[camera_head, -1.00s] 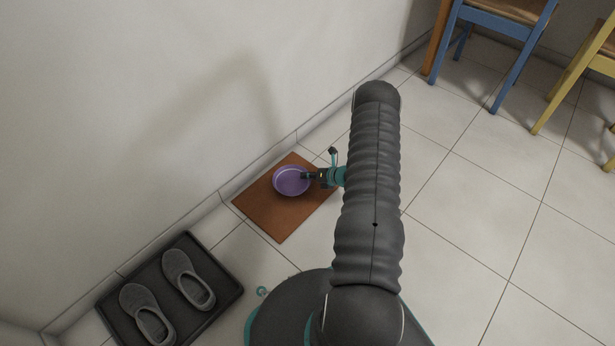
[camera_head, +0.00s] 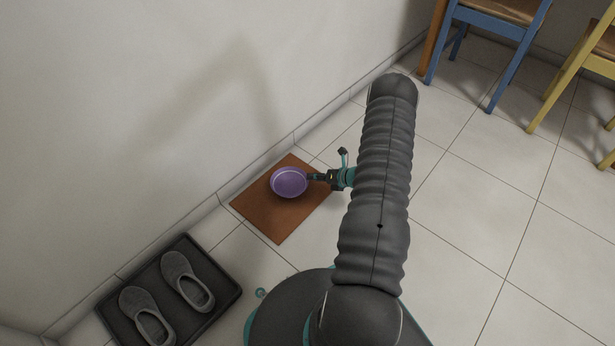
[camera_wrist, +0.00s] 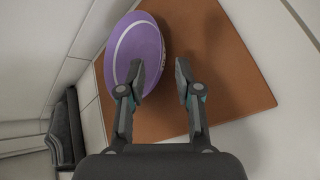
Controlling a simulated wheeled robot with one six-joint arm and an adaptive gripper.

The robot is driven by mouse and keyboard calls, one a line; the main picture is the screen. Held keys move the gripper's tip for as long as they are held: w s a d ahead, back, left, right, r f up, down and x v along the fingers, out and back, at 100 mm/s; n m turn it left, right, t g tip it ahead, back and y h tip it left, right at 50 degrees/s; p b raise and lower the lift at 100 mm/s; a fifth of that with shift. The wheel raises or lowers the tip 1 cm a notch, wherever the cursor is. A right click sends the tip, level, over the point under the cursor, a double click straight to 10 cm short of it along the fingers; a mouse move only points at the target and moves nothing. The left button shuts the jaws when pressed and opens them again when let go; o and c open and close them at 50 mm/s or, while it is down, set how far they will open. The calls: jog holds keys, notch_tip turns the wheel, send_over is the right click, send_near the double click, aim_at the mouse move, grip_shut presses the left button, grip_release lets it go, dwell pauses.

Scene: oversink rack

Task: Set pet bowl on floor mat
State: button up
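A purple pet bowl (camera_head: 289,181) is over the brown floor mat (camera_head: 278,220), near the mat's wall side. It looks tilted, and I cannot tell whether its inside or underside faces me. In the wrist view the bowl (camera_wrist: 140,38) is at upper left, a purple oval with a pale ring line, over the mat (camera_wrist: 220,65). My gripper (camera_head: 312,177) is just right of the bowl.
A black tray (camera_head: 226,290) with a pair of grey shoes (camera_head: 187,281) is on the floor at lower left. The wall and its baseboard (camera_head: 209,206) run close along the mat. Blue (camera_head: 505,75) and yellow (camera_head: 556,85) chairs stand at upper right. Tiles right of my arm are clear.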

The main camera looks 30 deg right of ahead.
jog(key=v, duration=0.6)
jog(key=s+a+r+n+g+y, duration=0.1)
jog(key=a+r+n+g, duration=0.1)
jog(key=a+r+n, duration=0.6)
jog(key=a+r+n+g, duration=0.2)
jog(key=a+r+n, duration=0.3)
jog(key=r, duration=0.8)
jog(key=s+a+r+n+g+y, duration=0.1)
jog(key=a+r+n+g, duration=0.1)
jog(key=a+r+n, duration=0.6)
jog(key=s+a+r+n+h, duration=0.3)
jog(key=s+r+n+h, duration=0.1)
jog(key=s+r+n, duration=0.5)
jog(key=s+a+r+n+t+h, duration=0.1)
jog(key=s+r+n+h, duration=0.3)
jog(key=s+r+n, duration=0.5)
jog(key=s+a+r, duration=0.1)
jog(key=s, duration=0.3)
jog(key=shift+s+a+n+t+p, duration=0.3)
jog(key=shift+a, duration=0.1)
jog(key=shift+r, duration=0.2)
